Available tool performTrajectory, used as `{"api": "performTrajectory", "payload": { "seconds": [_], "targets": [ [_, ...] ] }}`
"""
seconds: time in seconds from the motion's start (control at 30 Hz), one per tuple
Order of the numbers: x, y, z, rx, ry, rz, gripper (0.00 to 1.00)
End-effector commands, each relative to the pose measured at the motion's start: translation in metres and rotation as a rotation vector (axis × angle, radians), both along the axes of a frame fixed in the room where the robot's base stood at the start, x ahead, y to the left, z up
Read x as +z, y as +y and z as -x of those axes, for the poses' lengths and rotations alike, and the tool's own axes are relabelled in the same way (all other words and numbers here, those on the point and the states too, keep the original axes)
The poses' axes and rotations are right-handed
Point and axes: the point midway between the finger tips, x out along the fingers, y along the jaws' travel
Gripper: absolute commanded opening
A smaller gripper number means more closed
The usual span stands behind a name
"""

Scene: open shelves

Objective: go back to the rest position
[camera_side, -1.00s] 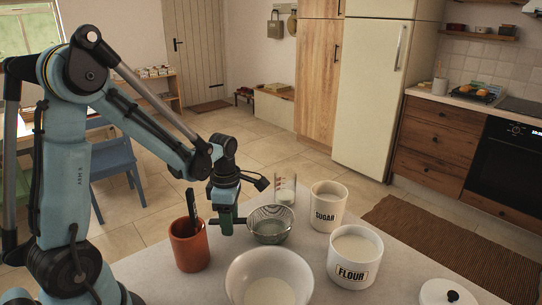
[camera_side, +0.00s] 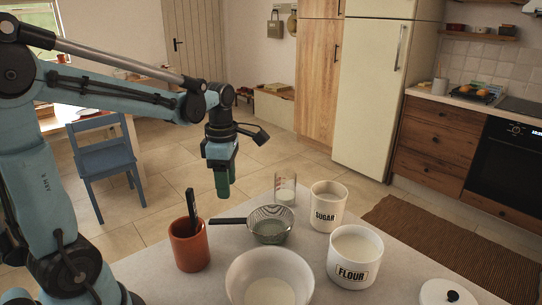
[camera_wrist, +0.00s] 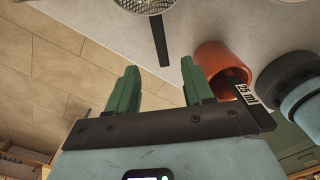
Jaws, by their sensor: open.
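My gripper (camera_side: 225,193) hangs above the table's back edge in the side view, its green fingers pointing down. In the wrist view my gripper (camera_wrist: 160,85) shows two fingers spread apart with nothing between them. A metal sieve (camera_side: 270,231) sits on the table to the lower right of the gripper, its dark handle pointing left. Its handle shows in the wrist view (camera_wrist: 159,40), apart from my fingers.
A terracotta pot (camera_side: 188,252) with a dark-handled utensil stands left of the sieve. A white bowl (camera_side: 240,272), a flour canister (camera_side: 342,265), a sugar canister (camera_side: 322,222) and a glass beaker (camera_side: 285,187) stand on the table (camera_side: 215,270). Air around the gripper is clear.

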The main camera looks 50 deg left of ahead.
Motion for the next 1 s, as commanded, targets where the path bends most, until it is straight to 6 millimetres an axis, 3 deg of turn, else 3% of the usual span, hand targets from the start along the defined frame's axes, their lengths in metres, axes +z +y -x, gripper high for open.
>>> {"api": "performTrajectory", "payload": {
  "seconds": [0.13,1.0],
  "targets": [
    [0.012,0.000,0.001,0.000,0.000,0.000,0.51],
    [-0.096,0.000,0.000,0.000,0.000,0.000,0.51]
  ]
}}
